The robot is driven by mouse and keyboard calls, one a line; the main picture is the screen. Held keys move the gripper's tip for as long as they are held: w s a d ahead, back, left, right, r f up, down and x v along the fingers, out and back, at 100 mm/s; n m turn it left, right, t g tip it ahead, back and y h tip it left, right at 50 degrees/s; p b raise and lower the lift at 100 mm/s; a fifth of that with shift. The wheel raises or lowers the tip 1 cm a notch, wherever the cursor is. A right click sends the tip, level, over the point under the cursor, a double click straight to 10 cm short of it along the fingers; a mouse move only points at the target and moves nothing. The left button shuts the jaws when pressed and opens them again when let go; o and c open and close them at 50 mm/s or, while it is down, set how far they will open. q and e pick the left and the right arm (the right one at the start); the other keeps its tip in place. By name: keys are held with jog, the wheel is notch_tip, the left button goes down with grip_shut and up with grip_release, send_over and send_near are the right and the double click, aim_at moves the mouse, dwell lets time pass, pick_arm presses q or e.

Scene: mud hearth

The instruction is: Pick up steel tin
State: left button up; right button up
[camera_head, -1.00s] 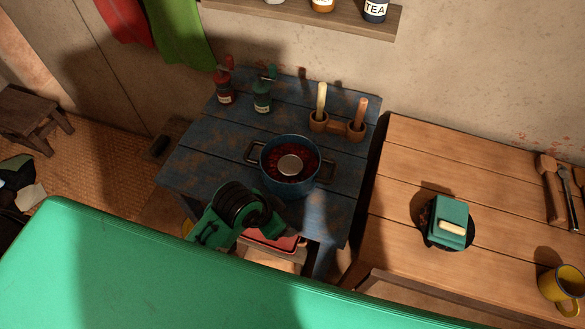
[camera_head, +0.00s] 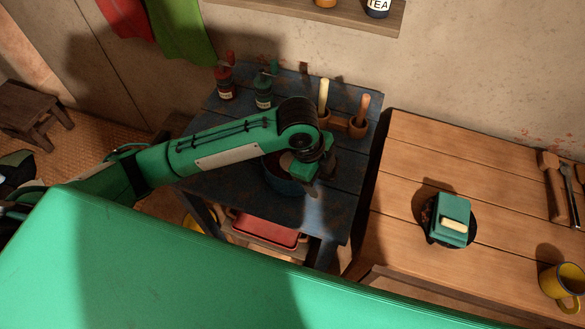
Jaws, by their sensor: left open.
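A round pale metal piece that looks like the steel tin (camera_head: 286,160) sits in the blue pot (camera_head: 283,184) on the blue table. Only its left edge shows; my left arm's wrist covers the rest. My left gripper (camera_head: 306,172) is over the right part of the pot, close to the tin. Its jaws are open, though the fingertips are mostly hidden and I cannot tell whether they touch the tin. My right gripper is out of view.
Wooden holders with upright handles (camera_head: 323,95) stand behind the wrist. A green press (camera_head: 452,215) and a yellow mug (camera_head: 562,285) are on the right table.

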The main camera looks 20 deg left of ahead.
aim_at(286, 158)
pick_arm(q)
jog(key=w+a+r+m+g+y, duration=0.1)
jog(key=w+a+r+m+y, duration=0.3)
jog(key=a, duration=0.4)
jog(key=shift+n+h, duration=0.5)
jog(key=f, duration=0.2)
jog(key=f+p, duration=0.1)
jog(key=f, duration=0.2)
jog(key=w+f, duration=0.1)
jog(key=f, duration=0.2)
jog(key=shift+f, duration=0.25)
jog(key=f+p, duration=0.1)
jog(key=f, duration=0.1)
jog(key=f+p, duration=0.1)
jog(key=f, duration=0.2)
jog(key=shift+a, duration=0.2)
jog(key=shift+f, duration=0.2)
jog(key=c, duration=0.8)
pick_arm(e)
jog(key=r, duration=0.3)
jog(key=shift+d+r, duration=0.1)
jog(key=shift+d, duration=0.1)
